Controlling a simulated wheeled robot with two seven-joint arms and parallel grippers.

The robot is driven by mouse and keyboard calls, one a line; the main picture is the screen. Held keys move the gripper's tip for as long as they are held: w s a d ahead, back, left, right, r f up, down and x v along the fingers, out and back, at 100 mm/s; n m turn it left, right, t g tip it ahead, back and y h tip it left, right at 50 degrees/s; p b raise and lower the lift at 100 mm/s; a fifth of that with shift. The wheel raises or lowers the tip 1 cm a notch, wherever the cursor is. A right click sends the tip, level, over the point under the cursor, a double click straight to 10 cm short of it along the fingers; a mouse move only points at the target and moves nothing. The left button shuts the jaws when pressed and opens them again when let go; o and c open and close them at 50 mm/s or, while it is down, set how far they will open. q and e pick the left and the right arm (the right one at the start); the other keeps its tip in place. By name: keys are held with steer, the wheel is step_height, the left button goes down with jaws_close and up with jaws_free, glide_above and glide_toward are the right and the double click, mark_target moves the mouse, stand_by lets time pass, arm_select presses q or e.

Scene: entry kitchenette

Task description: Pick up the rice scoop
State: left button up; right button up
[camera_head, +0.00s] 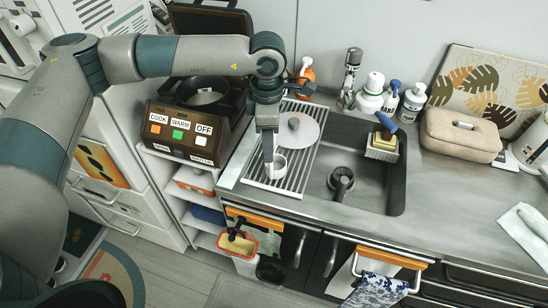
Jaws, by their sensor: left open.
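My left gripper (269,160) points down over the drying rack (305,152) at the left side of the sink, its jaws open. A small white round, cup-like thing (277,166) is right at its fingertips, partly hidden by them. I cannot tell whether this is the rice scoop or whether they touch. A pale round lid (299,128) with a knob lies on the rack, just behind and right of the gripper. No other thing is clearly a rice scoop. My right gripper is not in view.
A brown cooker (190,133) with COOK, WARM and OFF buttons stands left of the sink. Bottles (369,96) line the wall behind the sink. A sponge holder (382,148) with a blue-handled brush sits at the basin. A beige case (460,135) stands right; the counter (440,205) before it is clear.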

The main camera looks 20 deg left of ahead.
arm_select(q)
steer(key=shift+f+p, duration=0.3)
steer(key=shift+f, duration=0.9)
jaws_close()
